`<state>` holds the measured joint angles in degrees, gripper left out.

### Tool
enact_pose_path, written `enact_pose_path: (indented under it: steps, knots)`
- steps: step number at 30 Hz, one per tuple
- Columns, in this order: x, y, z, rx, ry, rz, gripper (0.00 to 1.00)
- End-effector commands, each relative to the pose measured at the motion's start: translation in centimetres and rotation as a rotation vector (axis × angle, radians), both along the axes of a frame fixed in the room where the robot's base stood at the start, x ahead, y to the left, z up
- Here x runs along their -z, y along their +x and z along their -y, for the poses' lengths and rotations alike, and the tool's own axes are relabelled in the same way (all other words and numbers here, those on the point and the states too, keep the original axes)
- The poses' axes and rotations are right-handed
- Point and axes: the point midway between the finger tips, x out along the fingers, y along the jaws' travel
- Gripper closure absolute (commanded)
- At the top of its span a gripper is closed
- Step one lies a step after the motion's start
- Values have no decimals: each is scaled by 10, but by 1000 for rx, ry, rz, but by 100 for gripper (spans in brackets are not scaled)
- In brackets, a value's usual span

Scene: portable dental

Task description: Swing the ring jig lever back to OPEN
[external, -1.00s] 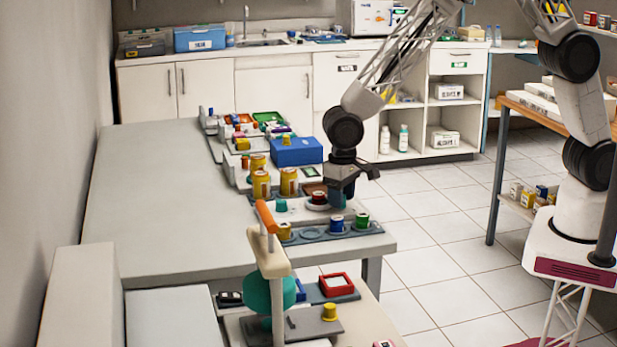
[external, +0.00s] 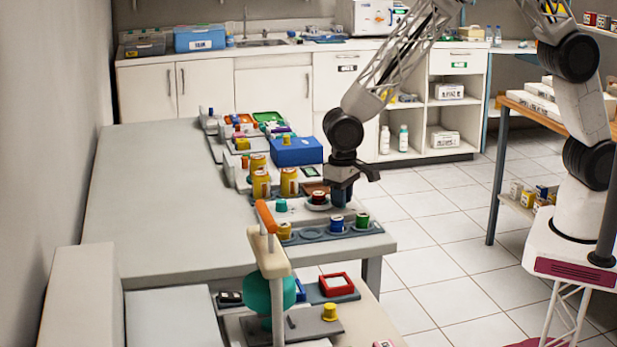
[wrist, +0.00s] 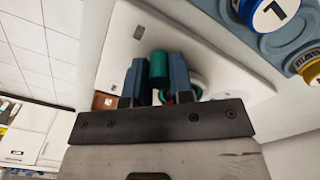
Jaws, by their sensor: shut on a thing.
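The ring jig is a pale base (wrist: 225,60) in the wrist view, with a round ring part (wrist: 198,84) partly hidden behind my right finger. A green cylinder, which looks like the lever's handle (wrist: 158,66), stands between the two blue-grey fingers of my gripper (wrist: 156,80). My gripper is shut on it. In the external view my gripper (external: 343,193) points down at the right edge of the pale base, beside a dark red-topped jar (external: 319,198). The fingers hide the handle there. No OPEN marking is readable.
A rack (external: 310,235) with yellow, blue and green-topped jars stands just in front of my gripper. An orange-handled stand (external: 270,250) rises at the front.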

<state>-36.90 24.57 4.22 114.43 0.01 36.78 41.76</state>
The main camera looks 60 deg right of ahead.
Motion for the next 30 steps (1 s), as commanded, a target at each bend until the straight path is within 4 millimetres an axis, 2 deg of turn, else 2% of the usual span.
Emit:
enact_pose_path:
  steps: [8, 14, 30]
  knots:
    - [0, 1, 4, -54, 0, 0, 100]
    - [0, 3, 10, -157, 0, 1, 100]
    - [-1, 20, 34, -635, 0, 2, 100]
